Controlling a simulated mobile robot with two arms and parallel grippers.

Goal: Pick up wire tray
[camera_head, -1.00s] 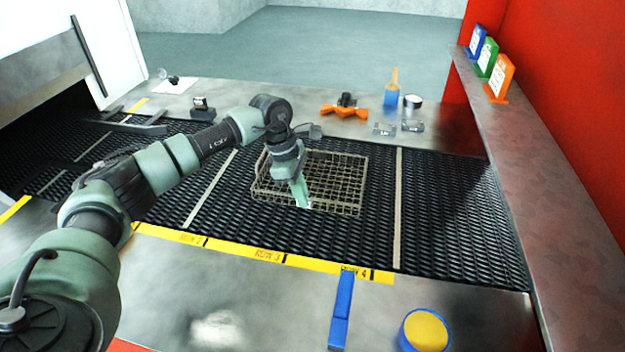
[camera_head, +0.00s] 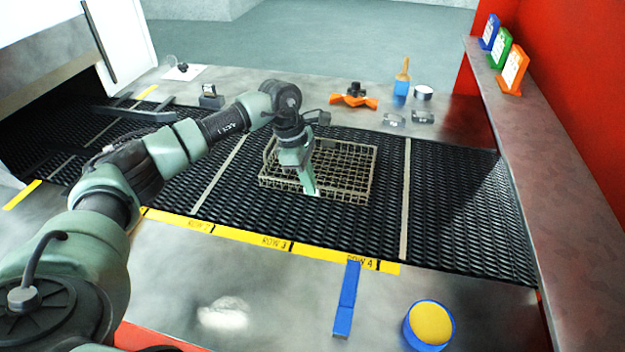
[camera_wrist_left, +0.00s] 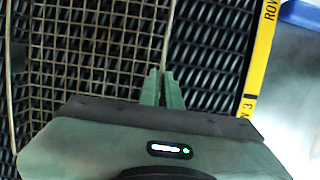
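The wire tray (camera_head: 345,160) is a shallow brown mesh basket lying on the black mesh belt (camera_head: 455,205), left of a pale divider strip. My left gripper (camera_head: 312,192) reaches down at the tray's near side, partly covering its left half. In the left wrist view, the two green fingers (camera_wrist_left: 162,88) stand close together with the tray's rim running in between them, shut on that wall. The tray's mesh floor (camera_wrist_left: 95,45) shows left of the fingers. The tray appears to rest flat on the belt. My right gripper is not in view.
A yellow row-marked strip (camera_head: 265,241) edges the belt. A blue block (camera_head: 347,298) and a blue tub with yellow contents (camera_head: 430,323) are on the near metal counter. An orange item (camera_head: 353,101), a brush (camera_head: 402,80) and small parts lie beyond. A ledge (camera_head: 545,150) bounds the right.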

